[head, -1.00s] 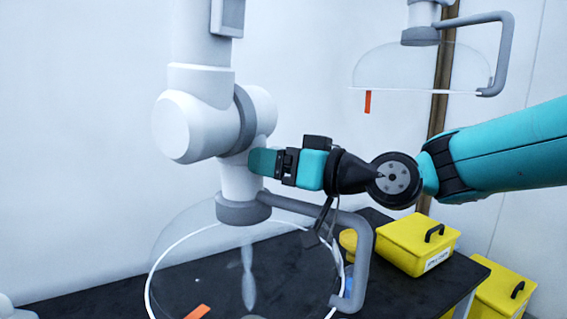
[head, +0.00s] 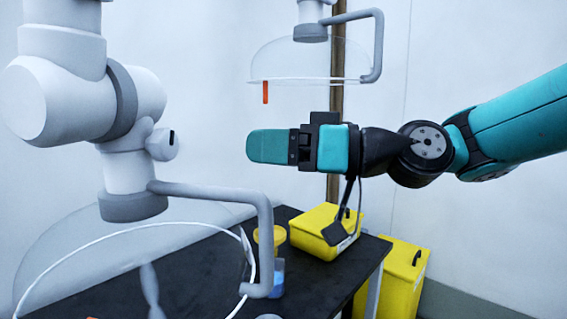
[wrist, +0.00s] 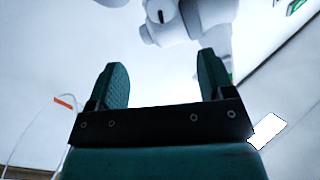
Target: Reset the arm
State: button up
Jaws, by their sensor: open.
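My gripper (head: 268,146) is held level in mid-air in the head view, pointing left at the end of my teal arm, above the dark table. In the wrist view my gripper (wrist: 163,85) shows two teal fingers standing wide apart with nothing between them. In the head view it is to the right of the white jointed extraction arm and clear of it.
A white extraction arm (head: 75,95) with a clear hood (head: 90,245) and grey handle stands left. A second hood (head: 310,65) hangs behind. The dark table (head: 205,250) holds a yellow box (head: 318,228); another yellow box (head: 398,270) stands lower right.

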jog(key=shift+s+d, duration=0.15)
jog(key=shift+d, duration=0.5)
jog(key=s+d+f+m+g+h+p, duration=0.3)
jog(key=s+d+f+m+h, duration=0.2)
jog(key=s+d+f+h, duration=0.8)
jog(key=s+d+f, duration=0.2)
jog(key=s, duration=0.2)
jog(key=shift+s+d+f+m+h, duration=0.2)
jog(key=shift+d+f+m+h, duration=0.1)
jog(key=shift+d+m, duration=0.1)
